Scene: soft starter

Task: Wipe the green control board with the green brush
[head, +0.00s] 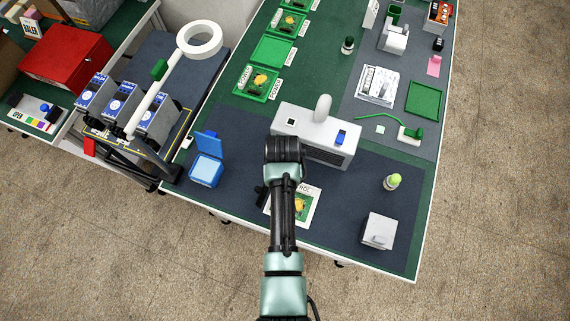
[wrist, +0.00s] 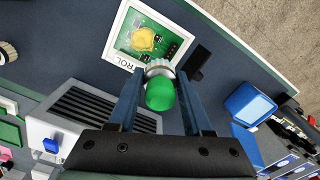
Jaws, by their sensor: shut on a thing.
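The control board (wrist: 147,40) is green, in a white frame whose label partly reads "ROL". A yellow smear lies on it. It also shows in the head view (head: 312,206), partly covered by my arm. My gripper (wrist: 160,76) is shut on the green brush (wrist: 162,95), which has a round green handle and a pale bristle end. In the wrist view the bristles overlap the board's labelled edge; I cannot tell whether they touch it. In the head view my arm hides the brush and fingers.
A grey-white machine (head: 318,133) stands just behind the board. A blue box (head: 206,170) stands to the left, and a small black object (wrist: 200,62) lies beside the board. A yellow-green-topped brush (head: 392,182) and white box (head: 378,231) stand right. The mat between is clear.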

